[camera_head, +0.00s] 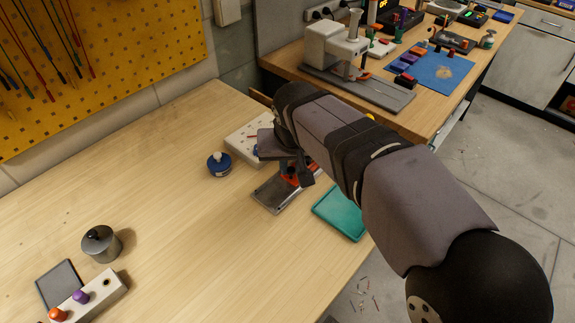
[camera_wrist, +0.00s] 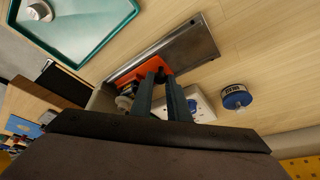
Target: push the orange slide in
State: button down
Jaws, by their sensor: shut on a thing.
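The orange slide (camera_wrist: 142,65) sits at one end of a grey metal plate (camera_wrist: 188,52), seen in the wrist view. In the head view a small part of the orange slide (camera_head: 290,181) shows beside my gripper, on the same plate (camera_head: 270,197). My gripper (camera_wrist: 160,82) is shut on the orange slide, its two fingers reaching down to it. In the head view my gripper (camera_head: 296,176) is over the plate, and my arm hides part of the area behind it.
A teal tray (camera_head: 341,212) lies right of the plate near the table edge. A blue round tin (camera_head: 220,165) and a white panel (camera_head: 245,138) are close by. A grey lidded pot (camera_head: 101,244) and a block with knobs (camera_head: 92,297) stand front left. The middle left is clear.

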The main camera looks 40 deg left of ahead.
jog(key=c, duration=1.7)
grip_release()
jog(key=shift+w, duration=0.3)
jog(key=shift+s, duration=0.1)
jog(key=v, duration=0.7)
jog(key=shift+d+r, duration=0.1)
jog(key=shift+r, duration=0.1)
